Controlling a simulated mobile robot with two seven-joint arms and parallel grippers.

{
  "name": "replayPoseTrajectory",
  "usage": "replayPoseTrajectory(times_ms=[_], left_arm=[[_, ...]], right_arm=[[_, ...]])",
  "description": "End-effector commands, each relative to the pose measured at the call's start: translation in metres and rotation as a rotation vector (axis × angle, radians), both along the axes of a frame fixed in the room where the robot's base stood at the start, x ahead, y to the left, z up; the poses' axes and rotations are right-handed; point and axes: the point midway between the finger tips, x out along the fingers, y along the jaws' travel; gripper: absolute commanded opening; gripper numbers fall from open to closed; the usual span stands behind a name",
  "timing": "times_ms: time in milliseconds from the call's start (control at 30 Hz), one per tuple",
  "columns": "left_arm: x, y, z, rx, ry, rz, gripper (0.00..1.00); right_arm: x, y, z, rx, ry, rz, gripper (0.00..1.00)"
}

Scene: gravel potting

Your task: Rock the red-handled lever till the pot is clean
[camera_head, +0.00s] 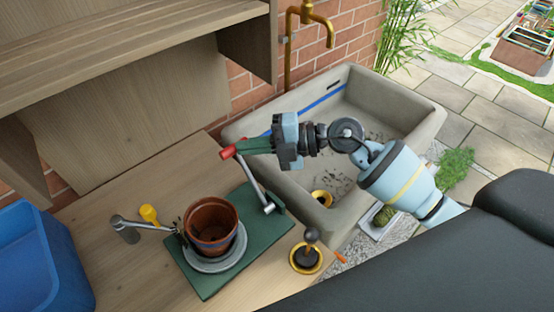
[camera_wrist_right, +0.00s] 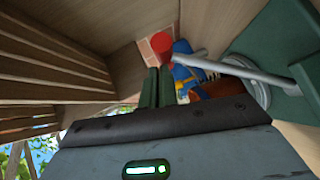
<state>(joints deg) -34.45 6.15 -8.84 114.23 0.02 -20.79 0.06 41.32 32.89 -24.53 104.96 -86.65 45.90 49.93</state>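The lever's red handle (camera_head: 228,153) sticks out past the green fingertips of my right gripper (camera_head: 246,147). In the right wrist view the green fingers (camera_wrist_right: 157,85) are close together, with the red handle (camera_wrist_right: 162,45) at their tips; they appear shut on it. The grey lever rod (camera_head: 254,182) runs down to the green base plate (camera_head: 206,285). The brown pot (camera_head: 211,222) stands upright on a round grey saucer (camera_head: 240,250) on that plate, with dark marks on its wall. Its underside is hidden. My left gripper is not in view.
A stone sink (camera_head: 425,125) with a brass tap (camera_head: 308,14) lies behind my right arm. A yellow-topped tool (camera_head: 149,213) and a grey spout arm (camera_head: 127,229) stand left of the pot. A blue crate (camera_head: 50,270) fills the left corner. A brass-rimmed hole with a dark knob (camera_head: 311,236) is at right.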

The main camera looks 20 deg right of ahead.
Motion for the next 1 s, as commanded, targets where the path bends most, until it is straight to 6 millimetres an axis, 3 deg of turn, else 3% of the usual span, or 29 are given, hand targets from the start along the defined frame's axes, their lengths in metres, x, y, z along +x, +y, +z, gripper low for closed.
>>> replayPoseTrajectory(times_ms=[567, 1000], left_arm=[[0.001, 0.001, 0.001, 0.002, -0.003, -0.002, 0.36], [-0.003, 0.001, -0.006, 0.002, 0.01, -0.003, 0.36]], right_arm=[[0.002, -0.003, 0.001, 0.002, -0.005, -0.007, 0.0], [-0.025, -0.058, 0.01, 0.0, 0.0, -0.005, 0.0]])
